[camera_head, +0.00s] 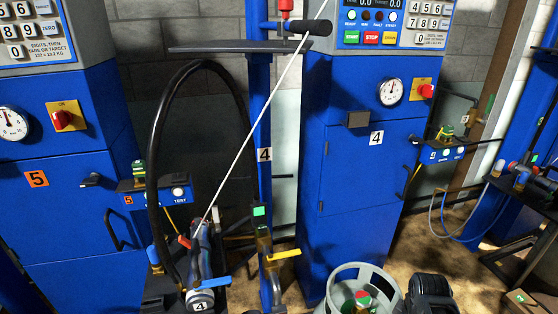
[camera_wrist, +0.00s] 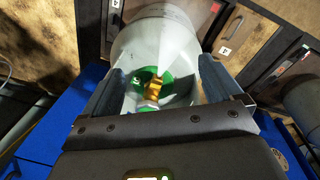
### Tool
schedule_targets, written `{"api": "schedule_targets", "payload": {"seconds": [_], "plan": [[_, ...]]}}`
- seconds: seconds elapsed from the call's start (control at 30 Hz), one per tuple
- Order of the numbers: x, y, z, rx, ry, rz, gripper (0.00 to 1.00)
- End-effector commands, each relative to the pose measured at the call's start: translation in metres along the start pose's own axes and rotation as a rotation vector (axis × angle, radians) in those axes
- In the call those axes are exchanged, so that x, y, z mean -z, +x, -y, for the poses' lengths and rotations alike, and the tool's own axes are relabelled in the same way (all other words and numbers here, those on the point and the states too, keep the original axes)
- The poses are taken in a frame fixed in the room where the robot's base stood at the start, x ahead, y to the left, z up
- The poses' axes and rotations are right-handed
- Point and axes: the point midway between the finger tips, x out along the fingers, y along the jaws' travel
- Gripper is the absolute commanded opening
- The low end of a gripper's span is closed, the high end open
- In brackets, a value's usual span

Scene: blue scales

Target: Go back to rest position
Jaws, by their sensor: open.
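My gripper (camera_wrist: 165,68) is open in the wrist view, its two dark fingers spread apart. Beyond and between them shows a grey gas cylinder (camera_wrist: 150,32) with a green valve area and a brass valve (camera_wrist: 157,86). Nothing is visibly clamped, but I cannot tell how far the fingertips are from the cylinder. In the head view, a grey cylinder collar (camera_head: 338,278) with a red and green valve inside stands at the bottom right of centre. I cannot make out my gripper for certain there.
A filling head (camera_head: 200,262) with a black hose (camera_head: 156,150) hangs left of centre beside a blue post (camera_head: 262,120). Blue scale cabinets stand left (camera_head: 75,205) and right (camera_head: 350,235). A dark bench (camera_head: 525,205) is far right. Bare brown floor shows between them.

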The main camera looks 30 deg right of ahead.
Motion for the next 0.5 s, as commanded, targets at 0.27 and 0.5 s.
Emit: {"api": "schedule_targets", "payload": {"seconds": [0.27, 0.5], "plan": [[-0.011, 0.009, 0.039, -0.098, 0.015, -0.06, 0.92], [-0.03, 0.001, 0.098, -0.226, 0.039, -0.202, 0.92]]}}
